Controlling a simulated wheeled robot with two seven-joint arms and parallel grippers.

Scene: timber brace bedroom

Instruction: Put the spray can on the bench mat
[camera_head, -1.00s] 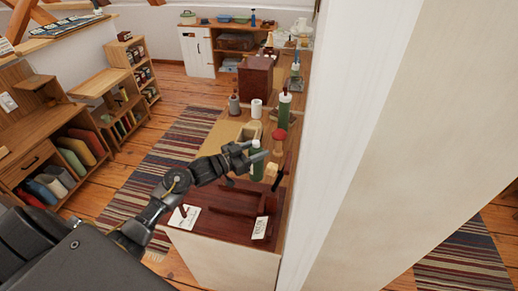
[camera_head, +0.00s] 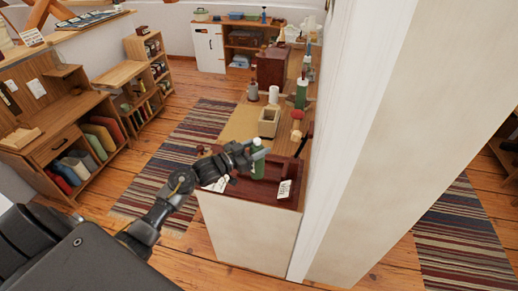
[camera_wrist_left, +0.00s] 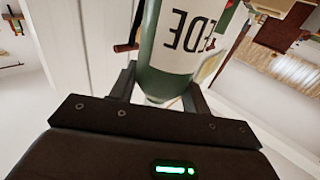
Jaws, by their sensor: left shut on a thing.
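The green can with a white lettered label (camera_head: 258,162), apparently the spray can, is in my left gripper (camera_head: 256,153). In the left wrist view the can (camera_wrist_left: 180,45) fills the space between the fingers (camera_wrist_left: 157,88), which are shut on it. In the head view the can shows over the far part of a dark red tray or board; its height above it is hard to tell. A flat tan sheet (camera_head: 239,123), likely the bench mat, lies farther off along the bench's left side. My right gripper is not in view.
On the bench stand a tan open box (camera_head: 268,122), a red-topped item (camera_head: 296,124), a green bottle (camera_head: 301,96), a white cylinder (camera_head: 273,94) and a dark red cabinet (camera_head: 271,67). The dark red tray (camera_head: 262,190) is at the near end. A white wall (camera_head: 345,130) borders the right.

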